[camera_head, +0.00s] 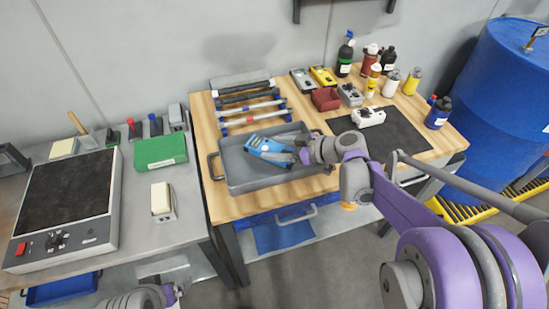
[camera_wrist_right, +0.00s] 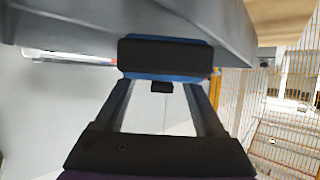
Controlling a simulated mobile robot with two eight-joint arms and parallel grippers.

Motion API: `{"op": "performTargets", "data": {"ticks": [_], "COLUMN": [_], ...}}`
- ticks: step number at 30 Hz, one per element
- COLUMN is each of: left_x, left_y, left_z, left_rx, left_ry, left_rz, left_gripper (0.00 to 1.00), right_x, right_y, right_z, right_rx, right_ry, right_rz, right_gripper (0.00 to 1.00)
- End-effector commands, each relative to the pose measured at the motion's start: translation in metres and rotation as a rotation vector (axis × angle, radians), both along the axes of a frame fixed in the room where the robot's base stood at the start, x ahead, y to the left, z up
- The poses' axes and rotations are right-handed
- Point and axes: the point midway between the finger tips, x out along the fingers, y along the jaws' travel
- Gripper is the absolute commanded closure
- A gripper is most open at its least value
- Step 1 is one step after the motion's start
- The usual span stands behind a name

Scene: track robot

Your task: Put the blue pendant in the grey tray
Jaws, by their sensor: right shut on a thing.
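The blue pendant (camera_head: 268,148) is a blue control box with a pale label, over the grey tray in the head view. The grey tray (camera_head: 236,172) has raised walls and side handles and sits on the wooden bench. My right gripper (camera_head: 300,149) reaches in from the right and is shut on the pendant's right end. In the right wrist view the fingers (camera_wrist_right: 165,92) close around the blue and black pendant (camera_wrist_right: 165,56). I cannot tell whether it touches the tray floor. My left arm shows at the bottom left edge; its jaw state is unclear.
Striped bars (camera_head: 250,118) lie behind the tray. A dark mat (camera_head: 395,140) is to its right, with a white device (camera_head: 368,117), several small boxes and bottles behind. A grey bench with a hot plate (camera_head: 68,190) and green box (camera_head: 160,152) stands left. A blue barrel (camera_head: 500,90) stands right.

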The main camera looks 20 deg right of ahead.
Motion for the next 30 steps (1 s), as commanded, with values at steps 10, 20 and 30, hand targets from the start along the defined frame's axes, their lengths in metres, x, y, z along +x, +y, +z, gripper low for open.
{"op": "performTargets", "data": {"ticks": [10, 20, 30], "left_x": [-0.001, -0.001, -0.001], "left_y": [0.0, 0.0, 0.0], "left_z": [-0.007, -0.008, -0.009], "left_rx": [0.0, 0.0, 0.0], "left_ry": [0.002, 0.003, 0.003], "left_rz": [0.0, 0.0, 0.0], "left_gripper": [0.0, 0.0, 0.0], "right_x": [0.0, 0.0, 0.0], "right_y": [0.0, 0.0, 0.0], "right_z": [-0.039, -0.042, -0.043], "right_rx": [0.001, 0.001, 0.0], "right_ry": [-0.001, -0.001, 0.0], "right_rz": [0.0, 0.0, 0.0], "right_gripper": [1.0, 1.0, 0.0]}}
